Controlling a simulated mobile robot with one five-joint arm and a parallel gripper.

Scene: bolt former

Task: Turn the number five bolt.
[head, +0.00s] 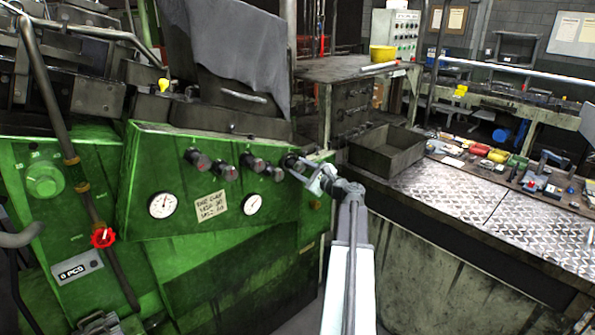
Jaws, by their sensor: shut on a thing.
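A row of several dark bolts with reddish ends sticks out of the green machine panel (225,225). The rightmost, which I take for the number five bolt (288,160), is partly hidden by my gripper. My gripper (298,167) is shut on this bolt, reaching it from the right. To its left are the other bolts, among them one at the far left (197,159) and one nearest my gripper (272,172). No numbers on the bolts can be read.
Two round gauges (162,205) and a handwritten note (212,207) are on the panel below the bolts. A red valve handle (103,237) is at the left. An open metal box (388,150) and a tread-plate bench (470,195) with tools stand at the right.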

